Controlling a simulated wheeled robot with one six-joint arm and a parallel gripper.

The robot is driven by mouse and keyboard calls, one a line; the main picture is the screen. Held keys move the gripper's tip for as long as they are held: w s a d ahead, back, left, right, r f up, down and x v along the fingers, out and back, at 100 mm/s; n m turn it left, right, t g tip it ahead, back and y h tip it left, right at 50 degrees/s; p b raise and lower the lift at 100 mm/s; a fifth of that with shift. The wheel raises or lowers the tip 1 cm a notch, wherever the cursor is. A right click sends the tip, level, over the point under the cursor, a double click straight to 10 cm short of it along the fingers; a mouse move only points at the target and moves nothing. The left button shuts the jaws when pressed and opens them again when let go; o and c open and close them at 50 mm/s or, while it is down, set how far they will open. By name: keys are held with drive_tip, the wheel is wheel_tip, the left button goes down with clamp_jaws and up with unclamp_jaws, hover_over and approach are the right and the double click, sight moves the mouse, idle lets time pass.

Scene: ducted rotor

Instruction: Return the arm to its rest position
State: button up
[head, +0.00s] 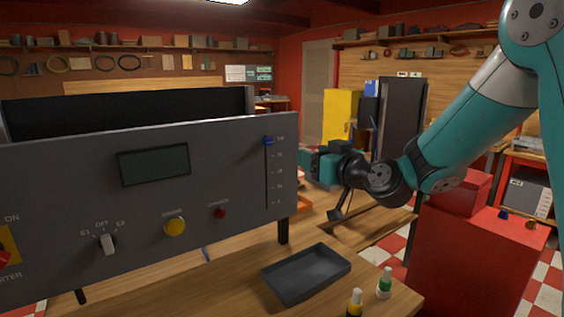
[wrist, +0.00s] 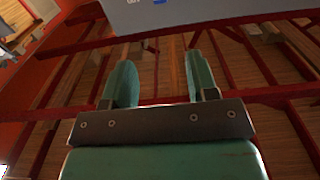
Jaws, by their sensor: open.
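My teal arm comes in from the upper right of the head view. My gripper (head: 306,164) is at the right end of the grey control panel (head: 80,190), close to its slider (head: 268,142) in the picture. I cannot tell how far it is from the panel. In the wrist view my gripper (wrist: 160,85) shows two teal fingers held apart with nothing between them. The panel's edge (wrist: 210,12) shows beyond the fingertips at the top of that view.
A dark tray (head: 322,286) stands on the wooden bench (head: 215,290) under the panel. A red cabinet (head: 470,260) is below my arm.

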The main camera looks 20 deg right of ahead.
drive_tip(key=s+a+f+n+g+y, duration=0.35)
drive_tip(key=s+a+g, duration=0.85)
drive_tip(key=s, duration=0.4)
drive_tip(key=s+d+f+g+h, duration=0.1)
drive_tip(key=s+f+g+h, duration=0.1)
drive_tip(key=s, duration=0.6)
drive_tip(key=s+d+f+g+h, duration=0.1)
drive_tip(key=s+f+g+h, duration=0.1)
drive_tip(key=s, duration=0.6)
drive_tip(key=shift+s+f+g+h, duration=0.25)
drive_tip(key=shift+s+g+h, duration=0.2)
drive_tip(key=shift+g, duration=0.15)
